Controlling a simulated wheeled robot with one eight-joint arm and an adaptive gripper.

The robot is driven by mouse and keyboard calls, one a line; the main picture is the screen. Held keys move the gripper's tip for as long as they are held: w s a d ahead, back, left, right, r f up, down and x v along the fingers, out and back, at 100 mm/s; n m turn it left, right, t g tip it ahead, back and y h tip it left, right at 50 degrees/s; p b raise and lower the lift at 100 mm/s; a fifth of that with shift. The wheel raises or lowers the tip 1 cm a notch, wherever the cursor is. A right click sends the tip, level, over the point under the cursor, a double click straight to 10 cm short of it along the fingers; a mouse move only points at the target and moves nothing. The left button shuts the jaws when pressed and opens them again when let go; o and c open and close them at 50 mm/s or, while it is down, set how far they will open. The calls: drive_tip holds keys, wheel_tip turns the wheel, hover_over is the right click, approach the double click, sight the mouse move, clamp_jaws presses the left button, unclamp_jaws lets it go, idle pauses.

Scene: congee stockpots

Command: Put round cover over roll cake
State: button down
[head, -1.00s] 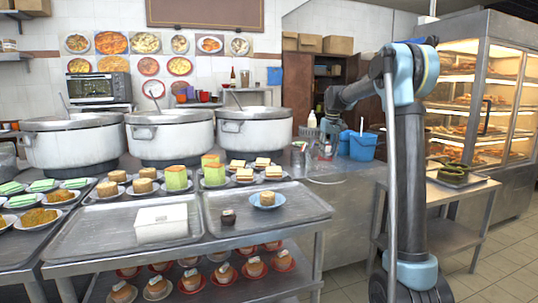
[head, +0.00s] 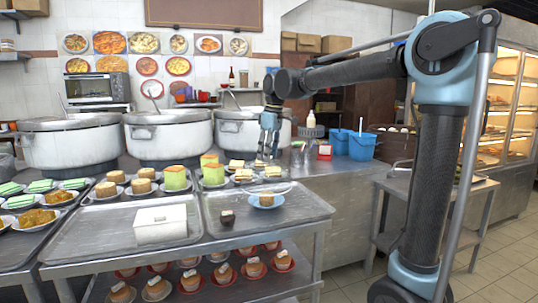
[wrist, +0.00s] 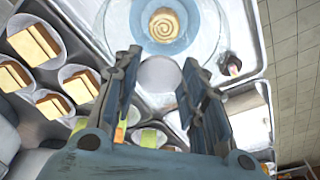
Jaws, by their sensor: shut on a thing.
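The roll cake (head: 267,199) sits on a blue plate (head: 256,205) on the right metal tray. In the wrist view the roll cake (wrist: 163,25) shows its spiral top, ahead of my fingers. My gripper (head: 263,163) points down above the back of that tray, near the cake. In the wrist view my gripper (wrist: 155,80) is shut on the knob of the round cover (wrist: 160,73), a clear dome whose glassy outline surrounds the plate in the picture. The cover is faint in the head view. I cannot tell whether its rim is above the cake or touching anything.
A small dark cake (head: 228,216) lies on the same tray (head: 300,216), and a white box (head: 161,224) stands on the left tray. Plated cakes (head: 177,178) stand behind the trays, with large stockpots (head: 168,138) farther back. The tray's right part is clear.

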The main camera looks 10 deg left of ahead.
drive_tip(key=shift+s+f, duration=0.1)
drive_tip(key=shift+f, duration=3.5)
drive_tip(key=c, duration=0.9)
unclamp_jaws()
drive_tip(key=shift+r, duration=3.5)
